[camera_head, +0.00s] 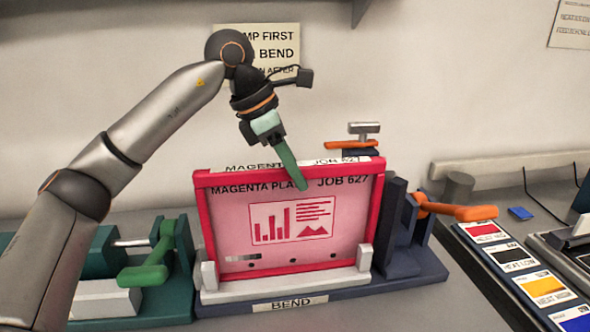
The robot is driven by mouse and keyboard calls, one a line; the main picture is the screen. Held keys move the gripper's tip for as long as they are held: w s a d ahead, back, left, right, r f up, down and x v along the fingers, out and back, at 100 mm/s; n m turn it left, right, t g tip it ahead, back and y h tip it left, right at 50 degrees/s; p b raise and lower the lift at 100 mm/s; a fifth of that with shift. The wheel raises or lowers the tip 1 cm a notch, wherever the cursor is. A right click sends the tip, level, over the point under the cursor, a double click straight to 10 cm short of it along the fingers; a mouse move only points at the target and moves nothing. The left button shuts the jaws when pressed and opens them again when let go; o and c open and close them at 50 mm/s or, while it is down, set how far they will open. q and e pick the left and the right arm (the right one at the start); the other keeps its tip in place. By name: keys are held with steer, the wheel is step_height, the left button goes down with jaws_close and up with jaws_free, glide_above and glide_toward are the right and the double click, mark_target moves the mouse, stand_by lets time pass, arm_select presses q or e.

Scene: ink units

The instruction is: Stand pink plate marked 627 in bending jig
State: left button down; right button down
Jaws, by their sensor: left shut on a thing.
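The pink plate (345,225), marked "MAGENTA PLA..." and "JOB 627", stands nearly upright in the bending jig, facing me. A red frame edges its sides and top. The jig's dark blue base (410,277) carries a "BEND" label, and light grey blocks sit at the plate's lower corners. My left gripper (302,186) comes down from above, its green finger over the plate's top edge and front face. It is shut on the plate. The finger hides part of the lettering; the far finger is hidden. My right gripper is not in view.
An orange-handled lever (460,210) stands right of the plate. A green-handled fixture (150,262) stands close on the left. Colour cards (520,266) lie on the right. A wall sign (272,45) is partly behind my arm.

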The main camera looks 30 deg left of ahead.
arm_select(q)
steer(key=c, duration=0.6)
jaws_free()
steer(key=shift+o, duration=0.2)
steer(key=p+v, duration=0.1)
steer(key=v, duration=1.1)
steer(key=shift+r, duration=0.25)
step_height(320, 180, up, 5)
steer(key=p, duration=0.5)
steer(key=shift+p, duration=0.4)
